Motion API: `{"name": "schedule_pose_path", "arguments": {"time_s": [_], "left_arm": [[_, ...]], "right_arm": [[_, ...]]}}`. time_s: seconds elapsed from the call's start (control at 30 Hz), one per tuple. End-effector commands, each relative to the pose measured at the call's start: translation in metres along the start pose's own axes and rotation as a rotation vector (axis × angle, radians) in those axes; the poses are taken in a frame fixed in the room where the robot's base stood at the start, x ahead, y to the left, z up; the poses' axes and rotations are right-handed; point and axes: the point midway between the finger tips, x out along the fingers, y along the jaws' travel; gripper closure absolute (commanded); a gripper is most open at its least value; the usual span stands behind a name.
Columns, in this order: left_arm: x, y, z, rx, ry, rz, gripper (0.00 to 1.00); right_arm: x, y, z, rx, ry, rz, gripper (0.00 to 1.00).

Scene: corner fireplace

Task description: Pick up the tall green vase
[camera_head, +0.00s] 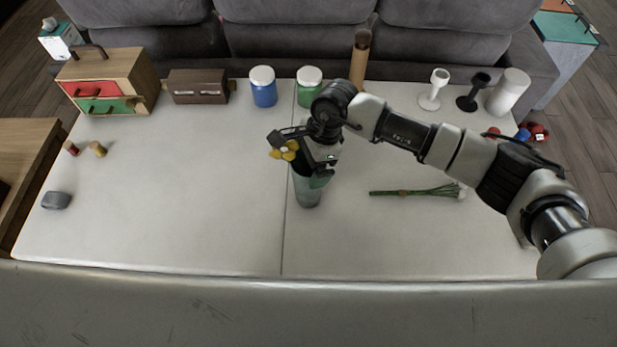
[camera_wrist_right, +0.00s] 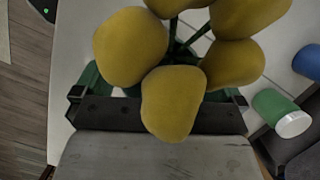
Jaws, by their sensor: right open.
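The tall green vase (camera_head: 307,192) stands upright on the white table, left of its middle right section. Yellow flowers (camera_head: 284,151) rise from its top. My right gripper (camera_head: 318,174) is open, over the upper part of the vase and pointing down; it hides much of the rim. In the right wrist view, large yellow blooms (camera_wrist_right: 172,103) cover the space between the fingers, and the green vase (camera_wrist_right: 90,78) shows behind them. I cannot tell whether the fingers touch the vase. My left gripper is not in view.
A green-stemmed white flower (camera_head: 415,192) lies right of the vase. Blue (camera_head: 263,90) and green (camera_head: 309,92) jars, a brown tall bottle (camera_head: 360,62), candle holders (camera_head: 434,92) and a white cylinder (camera_head: 508,92) line the back. The table's left middle is clear.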

Motion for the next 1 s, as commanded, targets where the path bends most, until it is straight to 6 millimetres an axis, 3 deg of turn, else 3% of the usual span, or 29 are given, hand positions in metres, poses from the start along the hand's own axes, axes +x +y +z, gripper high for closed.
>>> {"name": "schedule_pose_path", "arguments": {"time_s": [0.3,0.7,1.0], "left_arm": [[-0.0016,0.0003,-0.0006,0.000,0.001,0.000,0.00],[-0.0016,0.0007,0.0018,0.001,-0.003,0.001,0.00],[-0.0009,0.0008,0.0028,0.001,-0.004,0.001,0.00]], "right_arm": [[0.0085,0.0002,-0.0004,-0.001,0.000,0.000,0.00],[0.0080,0.0002,-0.0004,0.000,0.000,0.000,0.61],[0.0064,-0.0002,0.0002,-0.001,0.000,-0.001,0.63]]}}
